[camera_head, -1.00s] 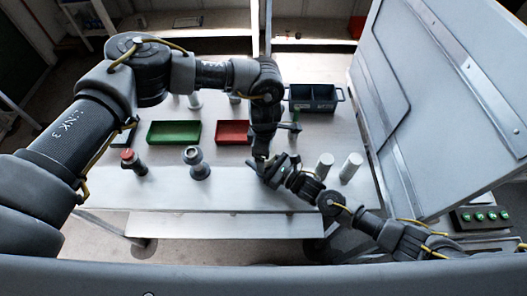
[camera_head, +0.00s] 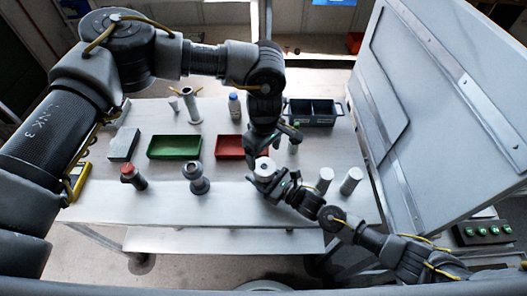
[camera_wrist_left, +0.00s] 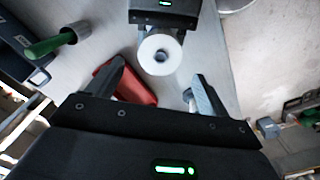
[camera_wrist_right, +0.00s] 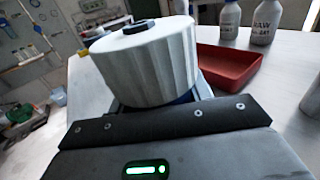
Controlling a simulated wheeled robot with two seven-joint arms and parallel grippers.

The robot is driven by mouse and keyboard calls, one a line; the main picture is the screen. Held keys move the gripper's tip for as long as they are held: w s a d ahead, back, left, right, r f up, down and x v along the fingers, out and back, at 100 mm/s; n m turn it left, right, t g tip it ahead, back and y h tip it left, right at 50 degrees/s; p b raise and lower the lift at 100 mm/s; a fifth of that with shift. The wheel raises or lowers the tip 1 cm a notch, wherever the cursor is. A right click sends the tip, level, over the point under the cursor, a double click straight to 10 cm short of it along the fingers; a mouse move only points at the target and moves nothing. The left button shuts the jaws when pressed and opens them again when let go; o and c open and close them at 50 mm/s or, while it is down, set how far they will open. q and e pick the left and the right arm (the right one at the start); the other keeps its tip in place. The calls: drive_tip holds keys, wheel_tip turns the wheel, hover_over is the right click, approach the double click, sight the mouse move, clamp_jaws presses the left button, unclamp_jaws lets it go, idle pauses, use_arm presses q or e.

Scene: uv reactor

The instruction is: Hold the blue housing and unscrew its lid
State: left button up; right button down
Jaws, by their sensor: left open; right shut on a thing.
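The white ribbed lid (camera_wrist_right: 147,62) sits on top of the blue housing (camera_wrist_right: 186,98), of which only a sliver shows beneath it in the right wrist view. My right gripper (camera_head: 275,178) is shut on the housing, over the front of the table. In the head view the round lid (camera_head: 264,167) faces up. My left gripper (camera_head: 268,150) is open and empty, just above and behind the lid. In the left wrist view the lid (camera_wrist_left: 160,55) shows beyond the spread fingers, apart from them. I cannot see the thread between lid and housing.
A red tray (camera_head: 230,147) lies just behind, with a green tray (camera_head: 174,147) to its left. A dark blue bin (camera_head: 313,112) stands at the back right. White cylinders (camera_head: 324,180) stand right of my right gripper. A grey panel (camera_head: 440,110) rises on the right.

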sight(264, 167)
use_arm(q)
drive_tip(key=shift+f, duration=3.95)
drive_tip(key=shift+c, duration=0.2)
drive_tip(key=c, duration=1)
drive_tip(key=shift+o, duration=0.2)
drive_tip(key=n, duration=0.6)
drive_tip(key=o, duration=1.1)
drive_tip(key=shift+r, duration=0.15)
